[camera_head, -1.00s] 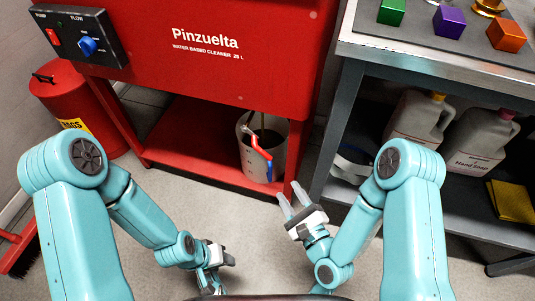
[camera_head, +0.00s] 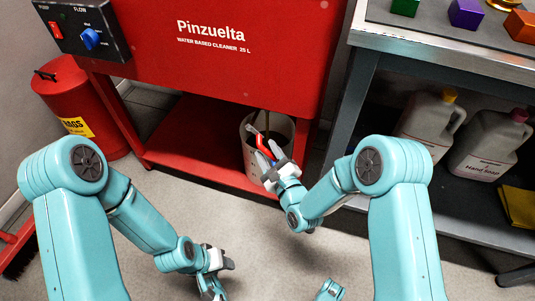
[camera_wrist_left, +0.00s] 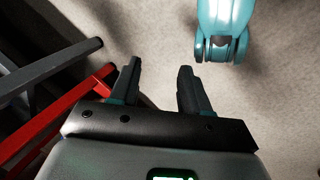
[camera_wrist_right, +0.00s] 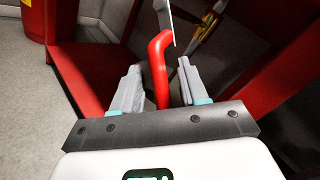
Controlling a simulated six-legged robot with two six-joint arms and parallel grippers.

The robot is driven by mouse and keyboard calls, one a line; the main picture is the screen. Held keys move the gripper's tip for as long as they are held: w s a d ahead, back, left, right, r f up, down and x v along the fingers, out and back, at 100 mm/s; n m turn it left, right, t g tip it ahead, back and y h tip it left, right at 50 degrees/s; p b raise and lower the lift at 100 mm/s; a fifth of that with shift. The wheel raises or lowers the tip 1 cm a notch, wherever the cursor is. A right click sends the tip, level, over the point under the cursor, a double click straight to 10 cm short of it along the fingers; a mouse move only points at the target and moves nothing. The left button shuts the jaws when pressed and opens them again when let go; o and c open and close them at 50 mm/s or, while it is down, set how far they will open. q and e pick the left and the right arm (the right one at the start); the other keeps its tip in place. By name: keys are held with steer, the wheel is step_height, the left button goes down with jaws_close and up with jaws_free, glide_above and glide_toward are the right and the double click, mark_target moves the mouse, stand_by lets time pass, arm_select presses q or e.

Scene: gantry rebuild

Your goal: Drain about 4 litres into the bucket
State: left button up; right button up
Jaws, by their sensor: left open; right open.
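The pale grey bucket (camera_head: 285,140) stands on the low red shelf under the red cleaner tank (camera_head: 250,60). A red bent lever (camera_head: 264,143) shows in front of the bucket. In the right wrist view the red lever (camera_wrist_right: 160,70) stands between the two fingers, with a gap on each side. My right gripper (camera_head: 268,155) is open at the lever and hides part of the bucket's front. My left gripper (camera_head: 227,280) is open and empty, low over the floor, and shows open in the left wrist view (camera_wrist_left: 160,65). The liquid level in the bucket cannot be seen.
A control box (camera_head: 82,32) with a red switch and a blue knob is on the tank's left. A red rag bin (camera_head: 80,105) stands left. A grey bench (camera_head: 440,50) with jugs (camera_head: 485,145) beneath is on the right. Floor in front is clear.

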steer(key=shift+w+a, duration=0.1)
steer(key=shift+w, duration=0.1)
arm_select(q)
steer(key=shift+w, duration=0.1)
arm_select(e)
steer(key=shift+c, duration=0.2)
